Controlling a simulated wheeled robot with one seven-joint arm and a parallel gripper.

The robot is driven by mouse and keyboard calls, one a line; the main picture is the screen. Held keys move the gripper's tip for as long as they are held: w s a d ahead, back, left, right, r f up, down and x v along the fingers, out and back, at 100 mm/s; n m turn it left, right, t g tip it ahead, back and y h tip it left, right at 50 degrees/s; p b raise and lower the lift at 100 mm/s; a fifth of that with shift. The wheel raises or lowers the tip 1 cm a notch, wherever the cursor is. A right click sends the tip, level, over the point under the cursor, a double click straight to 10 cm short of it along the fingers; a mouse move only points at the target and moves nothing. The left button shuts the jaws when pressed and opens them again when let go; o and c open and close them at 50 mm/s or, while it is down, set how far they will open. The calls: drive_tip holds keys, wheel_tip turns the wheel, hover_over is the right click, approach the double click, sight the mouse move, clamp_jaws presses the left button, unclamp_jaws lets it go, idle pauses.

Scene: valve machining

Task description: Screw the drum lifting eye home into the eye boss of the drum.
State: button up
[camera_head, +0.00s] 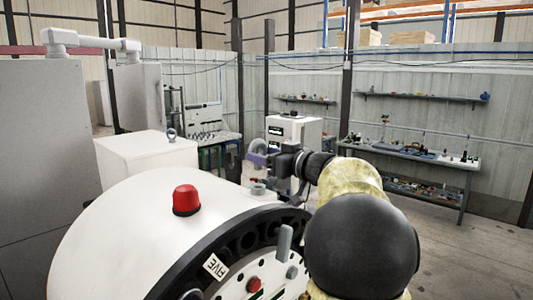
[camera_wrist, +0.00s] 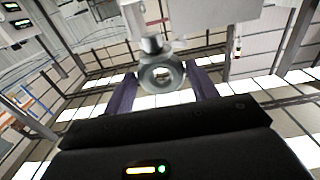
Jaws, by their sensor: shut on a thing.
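My gripper (camera_head: 262,158) is out past the white rounded machine in the head view, its purple fingers seen from the side. In the wrist view my gripper (camera_wrist: 163,74) is shut on the drum lifting eye (camera_wrist: 149,83), a grey metal ring between the two purple fingers. The eye's short shank (camera_wrist: 152,45) points to the top of the wrist picture, toward a pale grey upright part (camera_wrist: 134,14). I cannot tell if the threads are engaged or how deep. In the head view a grey rounded piece (camera_head: 257,146) shows at the fingers; a grey fitting (camera_head: 258,188) is below them.
The white rounded machine (camera_head: 120,225) with a red dome (camera_head: 186,199) fills the foreground. A white box (camera_head: 148,152) with a grey ring (camera_head: 171,134) on top stands behind it. A workbench (camera_head: 425,158) with parts is at right. Open floor lies at lower right.

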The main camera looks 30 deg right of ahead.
sight(260, 167)
drive_tip(key=shift+a+f+b, duration=0.15)
drive_tip(key=shift+f+b, duration=0.25)
drive_tip(key=shift+f, duration=0.5)
drive_tip(key=shift+s+f+b, duration=0.15)
drive_tip(key=shift+f+b, duration=0.25)
drive_tip(key=shift+f, duration=0.2)
drive_tip(key=shift+w+f, duration=0.2)
drive_tip(key=shift+f, duration=0.25)
drive_tip(key=shift+s+r, duration=0.15)
drive_tip(key=shift+s, duration=0.15)
drive_tip(key=shift+w, duration=0.1)
drive_tip(key=shift+w, duration=0.1)
drive_tip(key=shift+p, duration=0.65)
drive_tip(key=shift+f+b, duration=0.55)
drive_tip(key=shift+f, duration=0.35)
idle(0.3)
